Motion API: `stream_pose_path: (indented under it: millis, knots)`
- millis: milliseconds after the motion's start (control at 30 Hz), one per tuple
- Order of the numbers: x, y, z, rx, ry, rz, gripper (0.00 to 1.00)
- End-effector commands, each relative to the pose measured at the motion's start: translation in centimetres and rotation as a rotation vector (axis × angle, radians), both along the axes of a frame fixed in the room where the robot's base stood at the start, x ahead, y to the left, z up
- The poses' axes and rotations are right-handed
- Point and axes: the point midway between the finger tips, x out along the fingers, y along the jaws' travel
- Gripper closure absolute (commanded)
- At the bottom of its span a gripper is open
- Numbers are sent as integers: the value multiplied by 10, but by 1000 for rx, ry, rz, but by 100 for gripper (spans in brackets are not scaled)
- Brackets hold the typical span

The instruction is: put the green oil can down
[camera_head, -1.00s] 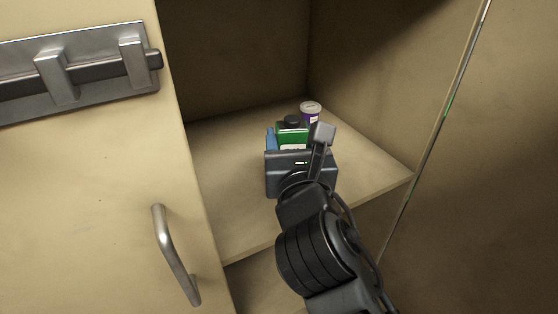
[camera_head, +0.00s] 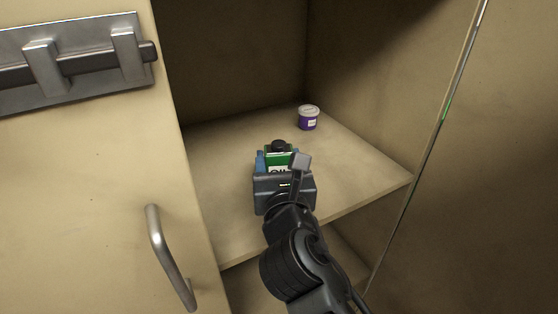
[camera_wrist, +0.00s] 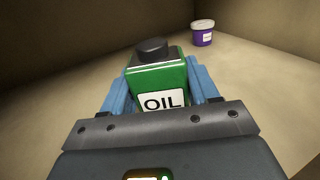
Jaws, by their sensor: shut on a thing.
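The green oil can (camera_head: 277,157) has a black cap and a white label, which reads OIL in the wrist view (camera_wrist: 158,76). My gripper (camera_head: 274,162) is shut on it, with a blue finger on each side of the can, also seen in the wrist view (camera_wrist: 160,90). The can is upright or nearly so, above the front part of the cabinet shelf (camera_head: 350,165). My gripper hides its base, so I cannot tell whether it touches the shelf.
A purple tub with a pale lid (camera_head: 308,119) stands farther back on the shelf, apart from the can. The cabinet door (camera_head: 80,180) with a metal handle (camera_head: 168,255) is at the left. A side wall bounds the right. Shelf around the tub is bare.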

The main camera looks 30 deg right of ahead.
Motion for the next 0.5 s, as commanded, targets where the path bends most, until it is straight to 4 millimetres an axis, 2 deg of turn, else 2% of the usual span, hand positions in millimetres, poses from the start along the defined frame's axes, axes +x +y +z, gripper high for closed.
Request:
stream_pose_path:
  millis: [33, 67, 300, 500]
  knots:
    - [0, 0, -2, -1, 0, 0, 77]
    - [0, 0, -2, -1, 0, 0, 38]
    - [0, 0, -2, 0, 0, 0, 15]
    - [0, 0, -1, 0, 0, 0, 15]
